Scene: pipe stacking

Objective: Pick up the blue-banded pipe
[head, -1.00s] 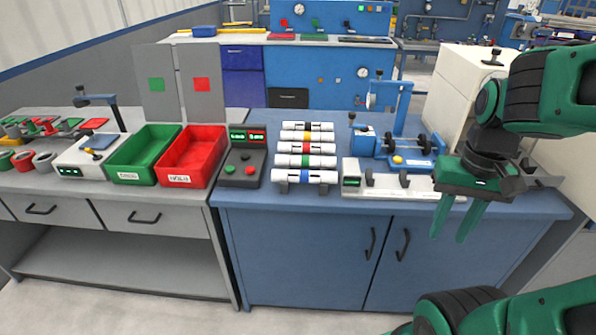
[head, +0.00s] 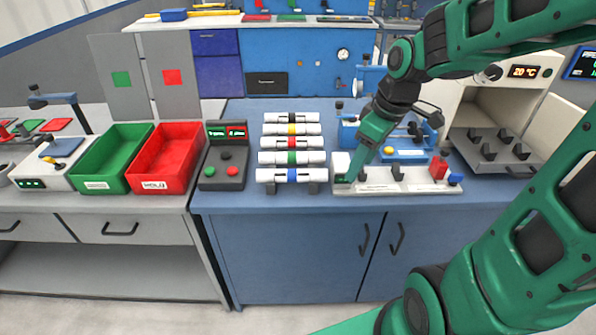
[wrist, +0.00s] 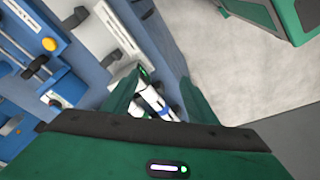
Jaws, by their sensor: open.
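The blue-banded pipe (head: 312,175) is white with black marks and lies level on dark supports at the front of a row of pipes. My gripper (head: 354,172) is open and empty, pointing down just right of that pipe, over the left end of a white fixture. In the wrist view the blue-banded pipe (wrist: 163,112) shows between the two fingers of my gripper (wrist: 158,85), partly cut off by the gripper body. I see no contact between the fingers and the pipe.
Behind it lie the green-banded (head: 312,157), red-banded, yellow-banded and black-banded pipes, close together. The white fixture (head: 400,182) stands to the right. A black control box (head: 222,172), red bin (head: 165,185) and green bin (head: 95,178) stand to the left.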

